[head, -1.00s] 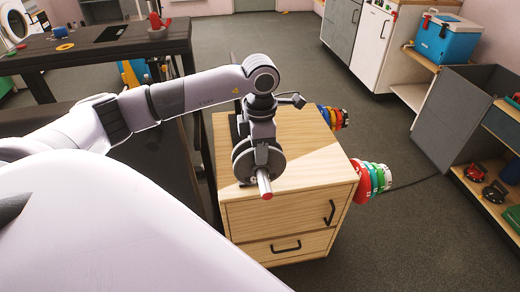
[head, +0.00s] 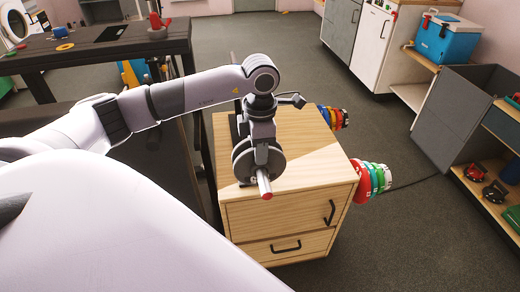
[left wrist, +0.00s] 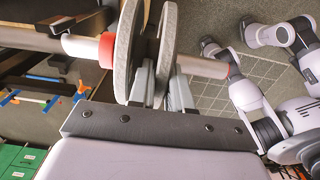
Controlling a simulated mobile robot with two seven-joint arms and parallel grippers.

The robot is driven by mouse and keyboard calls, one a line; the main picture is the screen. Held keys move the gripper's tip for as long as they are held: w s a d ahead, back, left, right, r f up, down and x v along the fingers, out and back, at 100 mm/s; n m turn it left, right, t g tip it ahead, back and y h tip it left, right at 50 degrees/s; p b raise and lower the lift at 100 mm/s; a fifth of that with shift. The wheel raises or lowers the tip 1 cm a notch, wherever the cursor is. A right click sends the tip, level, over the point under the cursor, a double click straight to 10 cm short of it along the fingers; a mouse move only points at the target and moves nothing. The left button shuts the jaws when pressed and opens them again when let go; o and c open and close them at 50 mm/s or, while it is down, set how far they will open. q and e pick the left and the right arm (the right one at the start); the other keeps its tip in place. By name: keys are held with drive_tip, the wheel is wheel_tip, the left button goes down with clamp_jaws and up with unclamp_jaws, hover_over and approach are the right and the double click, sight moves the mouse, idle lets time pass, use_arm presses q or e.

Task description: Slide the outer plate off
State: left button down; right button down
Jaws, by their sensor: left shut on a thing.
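Two grey round plates hang side by side on a light metal bar. In the left wrist view the inner plate (left wrist: 124,50) is at the left, beside a red collar (left wrist: 106,50), and the outer plate (left wrist: 168,38) is at the right. The bar (left wrist: 203,66) sticks out to the right of it. My left gripper (left wrist: 161,85) is shut on the outer plate, one finger on each side of its rim. In the head view the left gripper (head: 261,150) is above the plates (head: 246,167), and the bar end (head: 264,185) with a red tip points toward me. My right gripper does not show.
A wooden cabinet (head: 304,157) stands beside the bar, with coloured discs (head: 363,182) on its right side and more (head: 326,115) farther back. A dark table (head: 105,45) is at the back left. Open floor (head: 395,215) lies to the right, before a grey bin (head: 440,110).

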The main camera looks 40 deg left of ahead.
use_arm(q)
drive_tip(key=shift+w+r, duration=0.1)
drive_tip(key=shift+r, duration=0.05)
drive_tip(key=shift+s+d+p, duration=0.35)
drive_tip(key=shift+s+d, duration=1.05)
drive_tip(key=shift+d, duration=0.25)
drive_tip(key=shift+s+d+p, duration=0.35)
drive_tip(key=shift+s+d, duration=1.05)
drive_tip(key=shift+d, duration=0.2)
drive_tip(key=shift+s+d, duration=0.95)
drive_tip(key=shift+d, duration=0.15)
drive_tip(key=shift+s+d, duration=0.9)
drive_tip(key=shift+d, duration=0.2)
